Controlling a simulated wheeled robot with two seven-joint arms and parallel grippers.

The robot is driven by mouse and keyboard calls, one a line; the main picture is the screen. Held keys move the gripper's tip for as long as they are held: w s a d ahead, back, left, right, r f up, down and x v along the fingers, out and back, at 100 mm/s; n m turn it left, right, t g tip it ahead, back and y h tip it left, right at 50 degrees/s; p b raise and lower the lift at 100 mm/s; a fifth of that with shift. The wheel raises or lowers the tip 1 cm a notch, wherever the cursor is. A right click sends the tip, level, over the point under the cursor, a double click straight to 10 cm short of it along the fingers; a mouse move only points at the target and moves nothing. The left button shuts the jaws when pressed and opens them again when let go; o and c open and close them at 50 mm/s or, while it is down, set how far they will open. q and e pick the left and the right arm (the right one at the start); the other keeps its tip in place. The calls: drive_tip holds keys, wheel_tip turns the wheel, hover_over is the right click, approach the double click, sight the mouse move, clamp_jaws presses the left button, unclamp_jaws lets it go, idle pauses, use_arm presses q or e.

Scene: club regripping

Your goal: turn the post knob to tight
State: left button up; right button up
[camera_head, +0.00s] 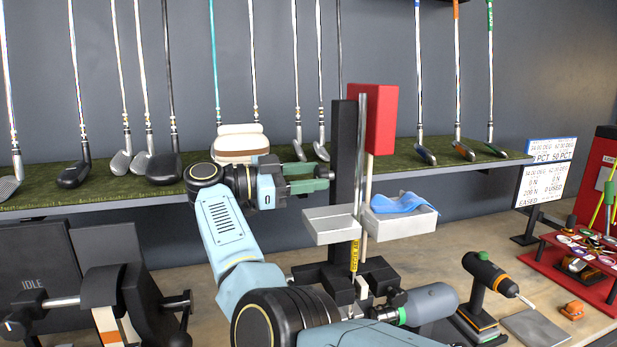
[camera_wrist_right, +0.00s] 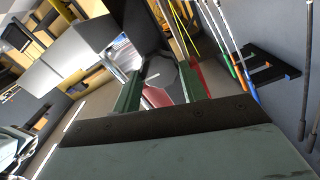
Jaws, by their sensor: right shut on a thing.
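The dark post (camera_head: 343,150) stands upright on the bench, with a red box (camera_head: 379,115) beside its top. My right gripper (camera_head: 312,178) is at the left side of the post, its green fingers pointing at it. In the right wrist view, my right gripper's two green fingers (camera_wrist_right: 160,88) stand on either side of a dark grey faceted knob (camera_wrist_right: 158,70) and are shut on it. The knob cannot be made out in the head view. Its setting cannot be read. My left gripper is not in view.
Two small grey trays flank the post, the left one (camera_head: 331,225) empty, the right one holding a blue cloth (camera_head: 399,203). Several clubs stand on the green shelf (camera_head: 450,152) behind. A black and orange tool (camera_head: 489,275) stands on the bench at right. A clamp machine (camera_head: 115,280) is at left.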

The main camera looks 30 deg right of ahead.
drive_tip(key=m+b, duration=0.2)
drive_tip(key=m, duration=0.3)
drive_tip(key=shift+f+m, duration=0.1)
drive_tip(key=shift+m, duration=0.3)
drive_tip(key=m+b, duration=0.3)
drive_tip(key=m, duration=0.6)
drive_tip(key=m+b, duration=0.3)
drive_tip(key=m, duration=0.5)
drive_tip(key=shift+f+m, duration=0.2)
drive_tip(key=shift+m, duration=0.2)
drive_tip(key=o, duration=1)
